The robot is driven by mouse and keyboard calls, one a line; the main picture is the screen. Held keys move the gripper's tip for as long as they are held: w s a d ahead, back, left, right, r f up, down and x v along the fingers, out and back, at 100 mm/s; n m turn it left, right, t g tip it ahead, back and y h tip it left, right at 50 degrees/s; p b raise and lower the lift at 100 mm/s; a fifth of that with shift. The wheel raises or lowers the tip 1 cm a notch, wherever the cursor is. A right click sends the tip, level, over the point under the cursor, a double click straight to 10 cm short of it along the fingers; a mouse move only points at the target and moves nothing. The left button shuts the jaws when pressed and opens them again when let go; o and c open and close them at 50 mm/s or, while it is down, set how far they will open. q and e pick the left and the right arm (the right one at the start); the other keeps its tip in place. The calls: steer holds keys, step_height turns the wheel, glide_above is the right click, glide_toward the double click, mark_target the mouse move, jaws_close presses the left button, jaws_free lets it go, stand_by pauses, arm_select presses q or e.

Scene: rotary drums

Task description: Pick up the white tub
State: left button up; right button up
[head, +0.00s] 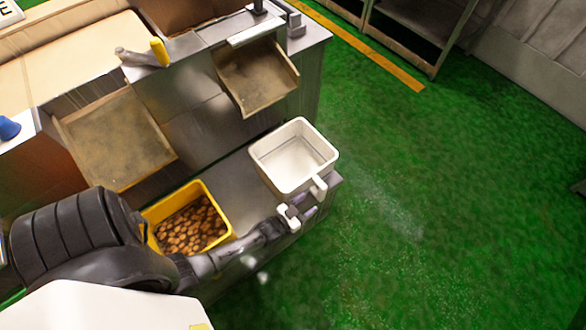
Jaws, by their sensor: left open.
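The white tub (293,157) sits at the right end of a low metal ledge in the head view. My right gripper is not in view.
A yellow tub (189,224) filled with brown lumps stands on the ledge left of the white tub, partly behind my left arm. Metal chutes (255,78) overhang the ledge from the machine. Green floor (440,220) lies open to the right.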

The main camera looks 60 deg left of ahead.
mark_target(319, 195)
arm_select(q)
steer(key=shift+w+b, duration=0.4)
steer(key=shift+w, duration=1)
steer(key=w+b, duration=0.2)
steer(key=w, duration=0.2)
steer(key=shift+w+a, duration=0.15)
steer(key=shift+w, duration=0.2)
steer(key=shift+c, duration=1)
jaws_close()
steer(key=shift+r, duration=0.1)
